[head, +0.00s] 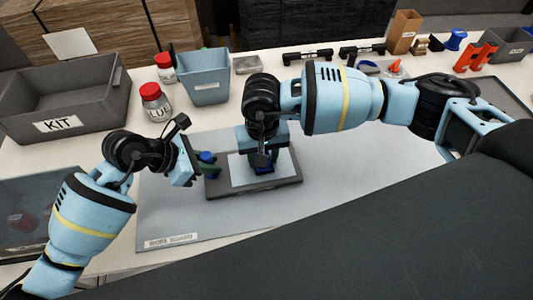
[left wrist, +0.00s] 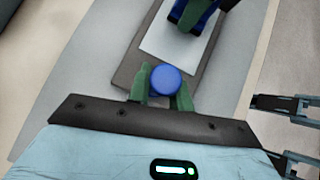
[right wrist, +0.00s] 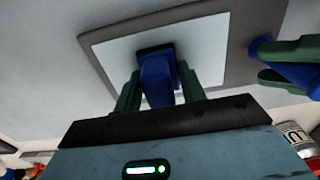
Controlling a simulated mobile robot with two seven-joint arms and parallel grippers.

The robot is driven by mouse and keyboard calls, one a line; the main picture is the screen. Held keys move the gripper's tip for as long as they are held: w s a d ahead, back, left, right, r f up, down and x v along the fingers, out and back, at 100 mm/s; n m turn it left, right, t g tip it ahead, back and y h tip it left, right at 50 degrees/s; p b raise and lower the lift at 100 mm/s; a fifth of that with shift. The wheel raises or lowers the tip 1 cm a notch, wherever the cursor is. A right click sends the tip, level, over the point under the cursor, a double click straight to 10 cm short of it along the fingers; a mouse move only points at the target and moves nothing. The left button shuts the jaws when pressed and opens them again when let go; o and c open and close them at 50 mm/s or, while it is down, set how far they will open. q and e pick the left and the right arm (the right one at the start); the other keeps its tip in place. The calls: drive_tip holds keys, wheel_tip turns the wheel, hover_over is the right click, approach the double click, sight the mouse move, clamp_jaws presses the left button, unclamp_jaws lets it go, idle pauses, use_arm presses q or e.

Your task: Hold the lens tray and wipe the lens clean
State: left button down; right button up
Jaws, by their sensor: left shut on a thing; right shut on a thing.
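The lens tray (head: 285,187) is a flat grey-brown plate on the work mat with a pale flat lens (head: 238,176) on it. A blue knob (left wrist: 166,82) stands at its left end in the head view. My left gripper (left wrist: 162,92) has its green fingers shut on this knob. My right gripper (right wrist: 158,92) is shut on a blue wiper (right wrist: 157,72), held over the lens near its middle. The wiper's lower end looks at or close to the lens; contact cannot be told. The right gripper hides part of the lens in the head view.
The grey mat (head: 340,195) is clear right of the tray. Behind stand a grey KIT bin (head: 60,125), a blue-grey bin (head: 205,92) and red-capped jars (head: 155,108). Small parts and tools line the back right. A dark panel (head: 330,255) fills the front right.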

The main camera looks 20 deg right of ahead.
drive_tip(key=shift+r, duration=3.5)
use_arm(q)
drive_tip(key=c, duration=1.2)
unclamp_jaws()
drive_tip(key=v, duration=1.2)
drive_tip(key=shift+r, duration=0.15)
use_arm(e)
drive_tip(key=shift+r, duration=0.1)
